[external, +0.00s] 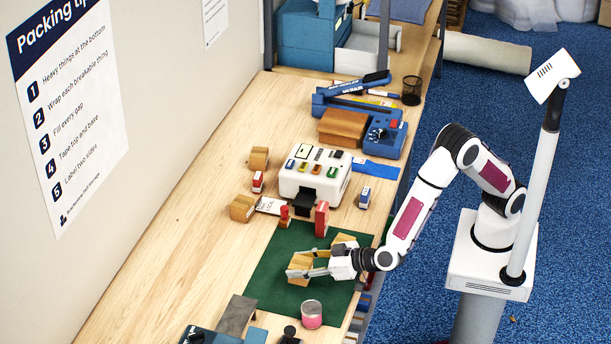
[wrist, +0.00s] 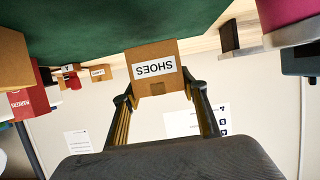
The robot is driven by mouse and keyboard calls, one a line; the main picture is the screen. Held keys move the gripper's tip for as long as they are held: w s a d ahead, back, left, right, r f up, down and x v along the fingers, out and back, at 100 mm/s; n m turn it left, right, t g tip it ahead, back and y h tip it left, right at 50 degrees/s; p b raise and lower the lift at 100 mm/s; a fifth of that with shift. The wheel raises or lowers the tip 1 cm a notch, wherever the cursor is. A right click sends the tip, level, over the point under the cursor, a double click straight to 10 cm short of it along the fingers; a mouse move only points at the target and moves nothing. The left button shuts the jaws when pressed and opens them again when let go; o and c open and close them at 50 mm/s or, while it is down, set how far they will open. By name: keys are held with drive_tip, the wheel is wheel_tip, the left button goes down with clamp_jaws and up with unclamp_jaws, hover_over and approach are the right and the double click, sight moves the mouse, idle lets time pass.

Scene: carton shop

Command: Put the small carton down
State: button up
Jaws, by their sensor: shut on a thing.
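The small carton (external: 299,268) is brown cardboard, and its "SHOES" label shows upside down in the wrist view (wrist: 154,53). My gripper (external: 308,272) is shut on it, with one finger along each side; both fingers also show in the wrist view (wrist: 163,92). The carton is over the left part of the green mat (external: 267,287), low and roughly level. Whether its base touches the mat is unclear. Another brown carton (external: 345,240) stands on the mat behind my gripper, partly hidden by it.
A red box (external: 321,219) and a white machine (external: 315,175) are beyond the mat. Two more small cartons (external: 242,208) (external: 259,158) stand on the left. The bench left of the mat is clear.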

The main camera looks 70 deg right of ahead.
drive_tip(key=shift+f, duration=1.85)
drive_tip(key=shift+f, duration=0.1)
drive_tip(key=o, duration=1.1)
drive_tip(key=shift+s, duration=0.1)
drive_tip(key=v, duration=1.2)
